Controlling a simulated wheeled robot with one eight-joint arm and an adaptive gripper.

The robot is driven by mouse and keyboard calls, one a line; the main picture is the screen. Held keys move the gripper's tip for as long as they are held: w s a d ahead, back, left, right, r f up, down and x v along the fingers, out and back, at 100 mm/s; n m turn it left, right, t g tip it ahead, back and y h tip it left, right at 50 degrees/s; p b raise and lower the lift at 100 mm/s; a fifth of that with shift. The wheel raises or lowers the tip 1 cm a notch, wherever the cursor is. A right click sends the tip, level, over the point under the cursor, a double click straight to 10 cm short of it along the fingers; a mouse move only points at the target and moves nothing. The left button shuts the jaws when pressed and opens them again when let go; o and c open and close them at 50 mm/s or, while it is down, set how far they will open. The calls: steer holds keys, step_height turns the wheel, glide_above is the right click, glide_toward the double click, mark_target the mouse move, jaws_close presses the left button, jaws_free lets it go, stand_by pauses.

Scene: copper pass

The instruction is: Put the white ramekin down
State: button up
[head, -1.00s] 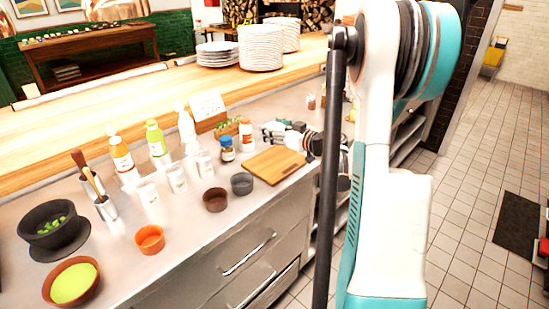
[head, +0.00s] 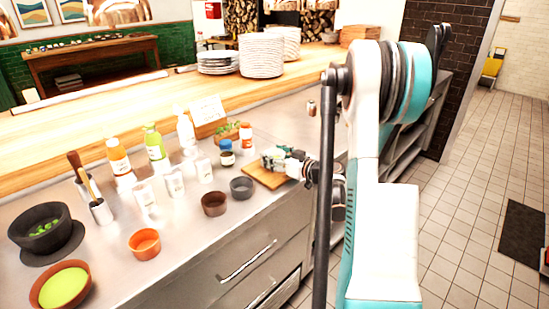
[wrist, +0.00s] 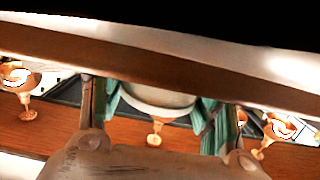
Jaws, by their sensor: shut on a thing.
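The white ramekin (wrist: 158,102) shows in the wrist view as a pale rounded shape between the two teal fingers. My gripper (wrist: 160,115) is shut on it. In the head view my gripper (head: 271,157) is low over the wooden cutting board (head: 262,181), near its far edge, and covers part of it. The ramekin cannot be made out in the head view. I cannot tell whether it touches the board.
A grey bowl (head: 241,187) and a brown bowl (head: 214,203) stand just left of the board. A blue-capped jar (head: 227,154) and an orange-capped bottle (head: 246,134) stand behind it. The counter's front edge is close by.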

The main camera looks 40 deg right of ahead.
steer(key=shift+f, duration=0.1)
steer(key=o, duration=1.1)
steer(key=shift+o, duration=0.2)
steer(key=s+p, duration=0.1)
steer(key=s, duration=0.3)
steer(key=s+r+p, duration=0.1)
steer(key=s, duration=0.3)
steer(key=s+r+p, duration=0.1)
steer(key=s, duration=0.2)
steer(key=shift+s+d+p, duration=0.35)
steer(key=shift+s+d, duration=0.05)
